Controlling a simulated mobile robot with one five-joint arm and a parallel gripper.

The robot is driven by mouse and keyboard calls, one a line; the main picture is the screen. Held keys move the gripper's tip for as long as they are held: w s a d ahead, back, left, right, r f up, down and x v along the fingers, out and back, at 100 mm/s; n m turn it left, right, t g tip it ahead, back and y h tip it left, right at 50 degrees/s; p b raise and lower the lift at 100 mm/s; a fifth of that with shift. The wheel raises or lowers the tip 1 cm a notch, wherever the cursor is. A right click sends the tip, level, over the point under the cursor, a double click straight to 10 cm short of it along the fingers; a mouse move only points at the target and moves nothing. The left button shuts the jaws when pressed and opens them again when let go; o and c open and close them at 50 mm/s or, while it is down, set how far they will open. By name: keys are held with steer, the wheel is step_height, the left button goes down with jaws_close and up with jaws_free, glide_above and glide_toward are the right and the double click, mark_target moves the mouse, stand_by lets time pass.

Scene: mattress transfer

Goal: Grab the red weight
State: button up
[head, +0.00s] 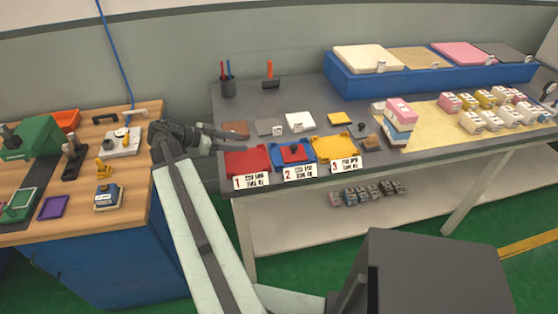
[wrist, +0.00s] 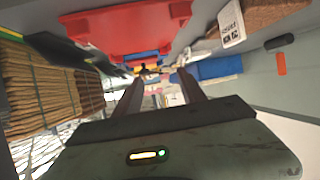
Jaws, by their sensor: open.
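The red weight (head: 292,152) is a small red block with a dark knob. It sits in the blue tray (head: 276,157) marked 2, between a red tray (head: 247,163) marked 1 and a yellow tray (head: 333,147) marked 3. My gripper (head: 233,140) is open and empty, to the left of the weight, by the back left of the red tray. In the wrist view the red tray (wrist: 125,28) fills the upper left. My fingers (wrist: 158,80) point toward a small dark knob beyond it, likely the weight's; its body is hard to make out there.
A brown block (head: 235,128), a grey block and a white block lie behind the trays. A stacked pink, white and blue pile (head: 398,118) stands to the right. A wooden bench (head: 130,180) with tools is at left. The grey table's front edge is close to the trays.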

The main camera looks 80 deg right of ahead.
mark_target(292, 146)
steer(key=s+d, duration=0.1)
steer(key=s, duration=0.3)
steer(key=s+d+m+g+y, duration=0.1)
steer(key=s, duration=0.3)
steer(key=s+d+f+m+g+y+b, duration=0.1)
steer(key=s, duration=0.3)
steer(key=shift+d, duration=0.2)
steer(key=shift+b+x, duration=0.5)
steer(key=shift+x, duration=0.5)
steer(key=shift+b+x, duration=1)
steer(key=shift+x, duration=1.8)
steer(key=shift+w+f, duration=0.1)
jaws_close()
